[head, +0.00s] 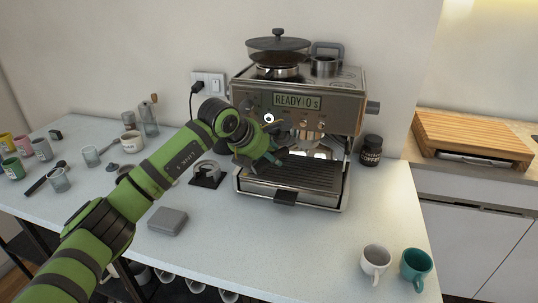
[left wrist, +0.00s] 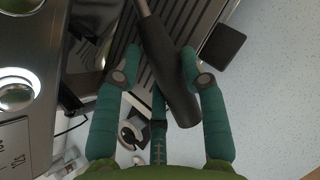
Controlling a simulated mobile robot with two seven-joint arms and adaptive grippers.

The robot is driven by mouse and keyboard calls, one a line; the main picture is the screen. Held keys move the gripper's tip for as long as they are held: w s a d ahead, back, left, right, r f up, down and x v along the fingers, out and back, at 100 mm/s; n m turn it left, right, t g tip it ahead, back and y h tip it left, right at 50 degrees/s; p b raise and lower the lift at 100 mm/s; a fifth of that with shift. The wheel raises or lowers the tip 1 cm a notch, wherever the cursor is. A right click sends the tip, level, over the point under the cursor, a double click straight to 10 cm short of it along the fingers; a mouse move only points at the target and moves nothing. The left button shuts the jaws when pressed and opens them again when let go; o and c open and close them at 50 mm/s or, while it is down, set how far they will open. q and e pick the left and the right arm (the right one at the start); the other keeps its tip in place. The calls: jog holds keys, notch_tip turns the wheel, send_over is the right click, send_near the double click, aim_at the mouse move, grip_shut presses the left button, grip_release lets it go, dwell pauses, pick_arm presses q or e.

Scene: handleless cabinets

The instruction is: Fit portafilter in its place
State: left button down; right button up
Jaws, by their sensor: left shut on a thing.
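The espresso machine (head: 352,92) stands against the wall, its display reading READY. My left gripper (head: 272,158) is in front of it, above the drip tray (head: 292,172) and below the control panel. In the left wrist view, my left gripper (left wrist: 160,68) has its teal fingers on both sides of the portafilter's dark handle (left wrist: 170,85) and is shut on it. The handle runs to a metallic neck at the top edge of that view. My right gripper is not in view.
A black stand (head: 207,180) and a grey box (head: 167,221) sit left of the machine. A coffee jar (head: 371,150) stands on its right. White (head: 376,262) and teal (head: 416,265) cups are at the front right. Several mugs and jars fill the left. The counter before the machine is clear.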

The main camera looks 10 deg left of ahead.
pick_arm(q)
jog(key=shift+r, duration=0.95)
dwell(0.7)
dwell(0.6)
jog(key=shift+r, duration=0.5)
dwell(0.8)
jog(key=shift+d, duration=0.15)
jog(key=shift+s+d+n+b, duration=0.25)
jog(key=shift+n+b, duration=0.05)
jog(key=shift+s+d+n+t+y, duration=0.2)
jog(key=shift+n+t+y, duration=0.1)
jog(key=shift+y, duration=0.1)
dwell(0.5)
jog(key=shift+s+d+n+b, duration=0.15)
jog(key=shift+d+n+b, duration=0.15)
jog(key=shift+b, duration=0.2)
jog(key=shift+s+d+n+y, duration=0.15)
jog(key=shift+n+y, duration=0.15)
jog(key=shift+y, duration=0.1)
